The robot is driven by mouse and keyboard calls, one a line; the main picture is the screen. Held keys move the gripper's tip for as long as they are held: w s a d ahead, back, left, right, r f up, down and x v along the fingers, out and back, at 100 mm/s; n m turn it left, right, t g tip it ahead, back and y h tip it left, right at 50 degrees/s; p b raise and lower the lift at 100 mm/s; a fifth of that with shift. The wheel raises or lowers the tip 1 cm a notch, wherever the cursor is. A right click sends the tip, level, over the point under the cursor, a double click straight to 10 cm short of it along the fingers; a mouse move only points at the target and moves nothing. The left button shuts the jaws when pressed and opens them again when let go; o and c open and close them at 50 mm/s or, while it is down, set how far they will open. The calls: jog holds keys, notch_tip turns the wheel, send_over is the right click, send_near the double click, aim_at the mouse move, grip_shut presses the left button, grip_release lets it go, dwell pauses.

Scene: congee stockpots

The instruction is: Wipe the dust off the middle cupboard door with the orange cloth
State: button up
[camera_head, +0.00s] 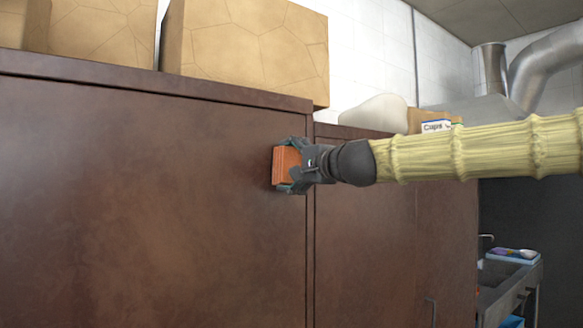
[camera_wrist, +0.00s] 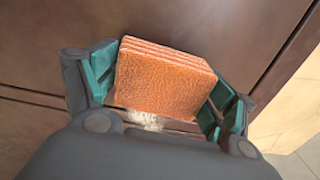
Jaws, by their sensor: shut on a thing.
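My gripper (camera_head: 291,168) is shut on the orange cloth (camera_head: 286,165), a folded, thick block. The wrist view shows the cloth (camera_wrist: 165,82) between the teal finger pads of my gripper (camera_wrist: 163,92). The cloth is at the upper right part of a large brown cupboard door (camera_head: 150,190), close to its right edge; I cannot tell whether it touches. Another brown door (camera_head: 365,235) lies right of the seam. Which one is the middle door is not clear. A small pale, fuzzy patch (camera_wrist: 147,120) shows just below the cloth in the wrist view; it may be dust.
Cardboard boxes (camera_head: 250,50) stand on top of the cupboard. A pale sack (camera_head: 375,113) and a box labelled Cups (camera_head: 436,127) lie further right. A sink counter (camera_head: 505,280) and metal ducts (camera_head: 540,75) are at the far right. The space before the left door is clear.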

jog(key=shift+w+a, duration=0.15)
jog(key=shift+w, duration=0.05)
dwell(0.3)
jog(key=shift+w+d, duration=0.45)
jog(key=shift+d, duration=0.3)
jog(key=shift+w+d, duration=0.45)
jog(key=shift+d, duration=0.25)
jog(key=w+d+p, duration=0.1)
jog(key=w+d, duration=0.5)
jog(key=d, duration=0.3)
jog(key=shift+w+p, duration=0.4)
jog(key=shift+a, duration=0.15)
jog(key=shift+s+a+b, duration=0.6)
jog(key=shift+s+a, duration=0.55)
jog(key=shift+a, duration=0.3)
jog(key=shift+a, duration=0.1)
jog(key=shift+s+a+b, duration=0.4)
jog(key=shift+s+a, duration=0.65)
jog(key=shift+a, duration=0.4)
jog(key=shift+s+a+b, duration=0.4)
jog(key=shift+s+a, duration=0.7)
jog(key=shift+a, duration=0.3)
jog(key=shift+s+a+b, duration=0.4)
jog(key=shift+s+a, duration=0.65)
jog(key=shift+a, duration=0.4)
jog(key=shift+d, duration=0.1)
